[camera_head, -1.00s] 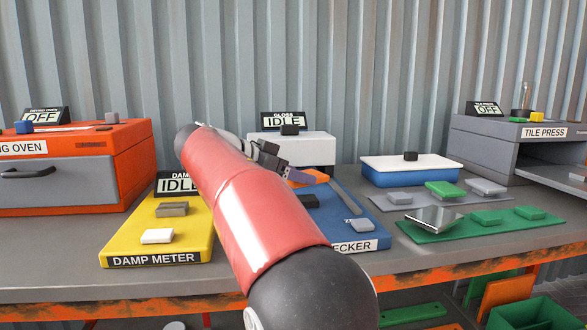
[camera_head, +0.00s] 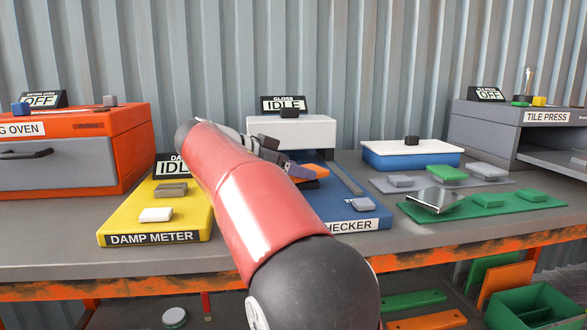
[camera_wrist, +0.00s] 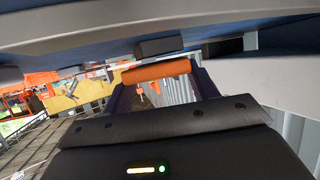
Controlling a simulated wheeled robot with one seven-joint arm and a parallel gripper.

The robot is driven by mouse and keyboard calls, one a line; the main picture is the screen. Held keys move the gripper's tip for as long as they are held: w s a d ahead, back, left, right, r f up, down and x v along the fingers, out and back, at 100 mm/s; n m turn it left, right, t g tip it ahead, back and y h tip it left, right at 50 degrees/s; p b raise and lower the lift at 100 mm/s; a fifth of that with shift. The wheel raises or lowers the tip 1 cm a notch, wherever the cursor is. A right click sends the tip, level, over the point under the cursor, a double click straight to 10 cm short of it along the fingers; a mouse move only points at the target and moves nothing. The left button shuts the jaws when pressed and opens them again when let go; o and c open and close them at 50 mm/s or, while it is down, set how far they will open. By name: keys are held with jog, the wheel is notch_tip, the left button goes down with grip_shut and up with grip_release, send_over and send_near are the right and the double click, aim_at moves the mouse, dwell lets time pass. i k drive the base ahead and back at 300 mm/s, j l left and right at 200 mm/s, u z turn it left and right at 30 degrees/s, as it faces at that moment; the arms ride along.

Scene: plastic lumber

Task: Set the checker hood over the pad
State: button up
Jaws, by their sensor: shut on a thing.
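The checker has a blue base (camera_head: 345,220) on the bench, with a white hood (camera_head: 291,131) at its back that carries a dark knob (camera_head: 292,113). A small light grey block (camera_head: 361,204) lies at the base's front right. My gripper (camera_head: 305,172) is over the blue base, in front of the hood. In the wrist view, my gripper (camera_wrist: 157,72) is shut on an orange bar (camera_wrist: 155,71) spanning its fingers. The orange piece also shows in the head view (camera_head: 319,169). My red arm hides the base's left part. I cannot make out the pad.
A yellow damp meter (camera_head: 190,222) stands left, beyond it an orange oven (camera_head: 125,135). Right are a blue and white box (camera_head: 410,157), a green mat (camera_head: 470,215) with blocks and a grey tile press (camera_head: 480,130). Bare bench lies between the checker and the mat.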

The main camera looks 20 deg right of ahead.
aim_at(295, 131)
jog(key=k, duration=1)
